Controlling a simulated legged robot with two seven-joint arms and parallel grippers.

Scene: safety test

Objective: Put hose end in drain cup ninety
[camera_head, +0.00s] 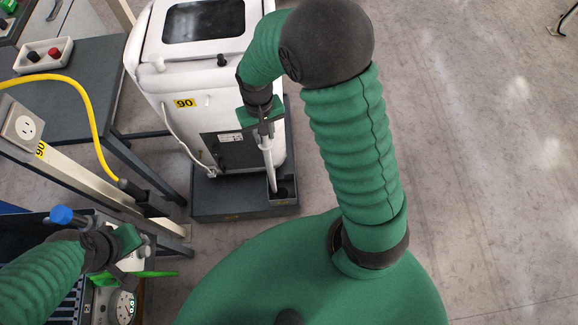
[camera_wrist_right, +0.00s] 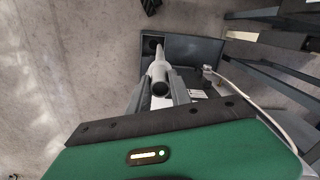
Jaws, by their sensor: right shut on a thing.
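My right gripper (camera_head: 264,133) is shut on the white hose end (camera_head: 268,160), in front of the white machine marked 90 (camera_head: 185,103). The hose end points down, and its tip is at the dark drain cup (camera_head: 284,189) on the front right corner of the machine's base. In the right wrist view the hose end (camera_wrist_right: 158,72) sits between the fingers (camera_wrist_right: 160,95), and its far tip overlaps the cup's dark opening (camera_wrist_right: 150,44). How deep the tip sits I cannot tell. My left gripper (camera_head: 142,246) is low at the left; its fingers are partly hidden.
A dark base tray (camera_head: 235,207) carries the machine. A thin white hose (camera_head: 178,138) hangs along its front. At the left are a metal rail with an outlet (camera_head: 22,127), a yellow cable (camera_head: 92,110) and a grey table (camera_head: 88,70).

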